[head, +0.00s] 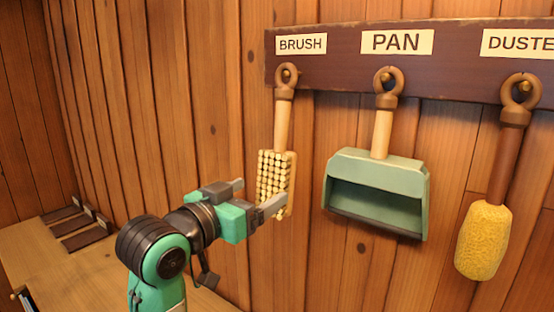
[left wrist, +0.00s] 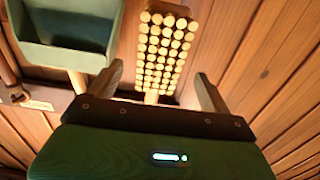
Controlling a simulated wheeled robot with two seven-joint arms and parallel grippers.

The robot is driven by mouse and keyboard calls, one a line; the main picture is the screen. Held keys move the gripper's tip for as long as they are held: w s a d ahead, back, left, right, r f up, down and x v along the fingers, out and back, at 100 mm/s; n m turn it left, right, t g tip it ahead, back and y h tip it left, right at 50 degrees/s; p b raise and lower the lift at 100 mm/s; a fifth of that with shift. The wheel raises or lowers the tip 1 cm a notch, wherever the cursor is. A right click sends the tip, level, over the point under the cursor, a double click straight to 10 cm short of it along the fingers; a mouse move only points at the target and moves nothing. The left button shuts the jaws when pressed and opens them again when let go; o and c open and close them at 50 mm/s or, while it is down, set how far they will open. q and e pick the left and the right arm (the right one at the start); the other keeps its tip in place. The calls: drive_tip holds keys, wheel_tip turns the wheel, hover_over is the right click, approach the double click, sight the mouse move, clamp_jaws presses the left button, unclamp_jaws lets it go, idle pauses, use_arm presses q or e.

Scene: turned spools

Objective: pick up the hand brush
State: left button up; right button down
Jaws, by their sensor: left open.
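The hand brush hangs by its ring from a peg under the BRUSH label, with a pale wooden handle and a block of cream bristle tufts (head: 272,172) facing out. My left gripper (head: 260,193) is open and empty at the lower part of the bristle block; one finger overlaps the block's lower edge in the head view. In the left wrist view the bristle block (left wrist: 164,45) shows beyond and between the two open fingers (left wrist: 160,80), with clear gaps at both sides. I cannot tell how far the fingertips are from it. My right gripper is not in view.
A green dustpan (head: 378,170) hangs right of the brush, and a yellow duster (head: 483,240) further right. All hang from a dark labelled board (head: 350,72) on a plank wall. A wooden surface (head: 50,265) with dark slats lies lower left. The wall left of the brush is clear.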

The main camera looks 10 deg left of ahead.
sight(270, 183)
use_arm(q)
drive_tip(key=x, duration=0.3)
drive_tip(key=shift+w+d, duration=0.2)
drive_tip(key=shift+w, duration=0.15)
drive_tip(key=shift+w+d+r+p, duration=0.1)
drive_tip(key=shift+w+r+p, duration=0.1)
drive_tip(key=shift+w+p, duration=0.4)
drive_tip(key=p+x, duration=0.1)
drive_tip(key=x, duration=0.2)
drive_tip(key=shift+w+d+r+p, duration=0.1)
drive_tip(key=shift+w+d+p, duration=0.1)
drive_tip(key=shift+p, duration=0.2)
drive_tip(key=shift+w+d, duration=0.1)
drive_tip(key=shift+w, duration=0.2)
drive_tip(key=shift+s, duration=0.1)
drive_tip(key=shift+c, duration=0.4)
drive_tip(key=c, duration=1.2)
drive_tip(key=shift+o, duration=0.2)
